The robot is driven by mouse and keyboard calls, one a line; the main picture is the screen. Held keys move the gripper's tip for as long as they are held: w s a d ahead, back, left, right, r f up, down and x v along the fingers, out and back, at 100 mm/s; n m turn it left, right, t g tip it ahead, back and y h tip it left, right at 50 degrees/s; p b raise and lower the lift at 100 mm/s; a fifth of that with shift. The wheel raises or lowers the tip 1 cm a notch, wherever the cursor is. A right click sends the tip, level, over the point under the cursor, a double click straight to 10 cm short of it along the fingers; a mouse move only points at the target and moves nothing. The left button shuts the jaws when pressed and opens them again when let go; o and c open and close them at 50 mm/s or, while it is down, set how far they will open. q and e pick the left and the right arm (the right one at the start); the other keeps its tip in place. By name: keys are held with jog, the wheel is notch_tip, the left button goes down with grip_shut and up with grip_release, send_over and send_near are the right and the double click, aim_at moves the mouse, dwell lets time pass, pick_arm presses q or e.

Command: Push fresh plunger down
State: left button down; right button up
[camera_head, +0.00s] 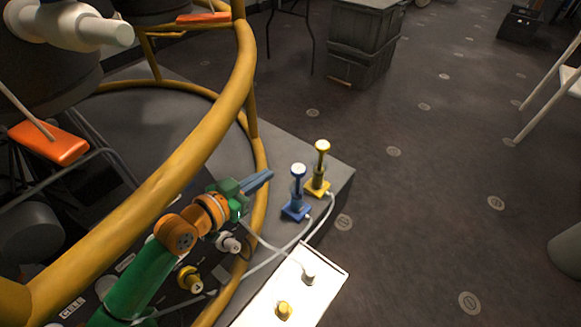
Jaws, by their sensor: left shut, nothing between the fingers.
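Two plungers stand upright near the corner of a grey platform (335,172). The blue plunger (297,189) has a pale top and a square blue base. The yellow plunger (320,166) stands behind it to the right, with a pale yellow knob and a yellow base. Both knobs sit up on their stems. I cannot tell which is the fresh one. My left gripper (268,175) is shut and empty, its blue fingers pointing right towards the blue plunger's top. A small gap shows between them in the picture. My right gripper is out of view.
A thick yellow tube rail (222,108) curves behind and left of my left arm. A white panel (253,310) with two knobs lies at the front. Pale cables run from the plungers. Grey crates (362,45) stand at the back; the floor to the right is mostly clear.

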pick_arm(q)
jog(key=d+r, duration=0.1)
jog(key=d, duration=0.1)
jog(key=b, duration=0.3)
send_over(297, 184)
jog(key=s+a, duration=0.1)
notch_tip(297, 184, down, 2)
jog(key=shift+h, duration=0.3)
jog(key=shift+s+a+f+b, duration=0.15)
jog(key=shift+f+b, duration=0.6)
jog(key=shift+f, duration=1.25)
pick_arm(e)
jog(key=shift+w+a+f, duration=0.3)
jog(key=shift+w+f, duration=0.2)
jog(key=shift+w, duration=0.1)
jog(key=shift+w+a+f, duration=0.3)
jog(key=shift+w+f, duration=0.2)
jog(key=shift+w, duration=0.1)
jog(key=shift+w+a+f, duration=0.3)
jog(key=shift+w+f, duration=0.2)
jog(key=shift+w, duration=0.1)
pick_arm(q)
jog(key=shift+s, duration=0.1)
